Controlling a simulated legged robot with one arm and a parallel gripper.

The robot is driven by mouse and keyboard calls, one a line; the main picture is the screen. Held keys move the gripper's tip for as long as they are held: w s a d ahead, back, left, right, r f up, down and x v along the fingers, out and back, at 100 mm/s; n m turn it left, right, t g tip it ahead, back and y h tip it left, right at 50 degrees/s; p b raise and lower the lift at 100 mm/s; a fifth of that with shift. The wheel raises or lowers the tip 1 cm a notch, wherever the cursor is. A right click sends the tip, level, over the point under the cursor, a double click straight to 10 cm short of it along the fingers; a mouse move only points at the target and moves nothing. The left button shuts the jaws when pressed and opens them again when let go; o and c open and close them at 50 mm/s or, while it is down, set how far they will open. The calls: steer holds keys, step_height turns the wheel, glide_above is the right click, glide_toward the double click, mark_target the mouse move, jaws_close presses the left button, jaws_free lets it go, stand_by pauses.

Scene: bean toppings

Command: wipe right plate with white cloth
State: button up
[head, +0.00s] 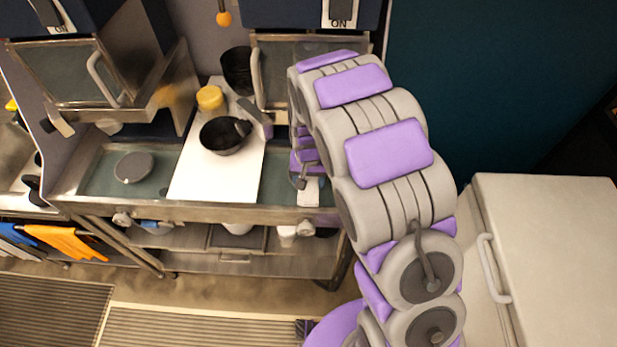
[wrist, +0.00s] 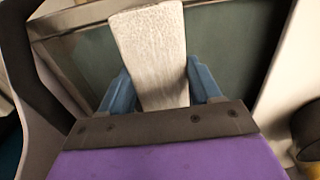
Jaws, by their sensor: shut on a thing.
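The white cloth (wrist: 150,45) is between the blue fingers of my gripper (wrist: 162,88) in the wrist view, extending past the fingertips. In the head view a small part of the cloth (head: 308,193) shows below my gripper, near the counter's front edge. The right plate, a grey-green inset surface (wrist: 235,45), lies beyond the cloth in the wrist view. In the head view a strip of the right plate (head: 277,184) shows right of the white board; my arm hides much of it. I cannot tell whether the cloth touches it.
A white board (head: 190,185) at the counter's middle bears a black bowl (head: 222,138) and a yellow object (head: 210,98). The left plate (head: 95,180) carries a grey disc (head: 134,167). A black container (head: 237,70) stands behind. A white cabinet (head: 550,240) is at the right.

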steer(key=shift+s+d+f+g, duration=0.2)
steer(key=shift+s+f+g, duration=0.1)
steer(key=shift+s+f, duration=0.15)
steer(key=shift+w+r, duration=0.2)
steer(key=shift+w, duration=1)
steer(key=shift+w+r, duration=0.15)
steer(key=shift+w, duration=0.1)
steer(key=shift+r, duration=0.1)
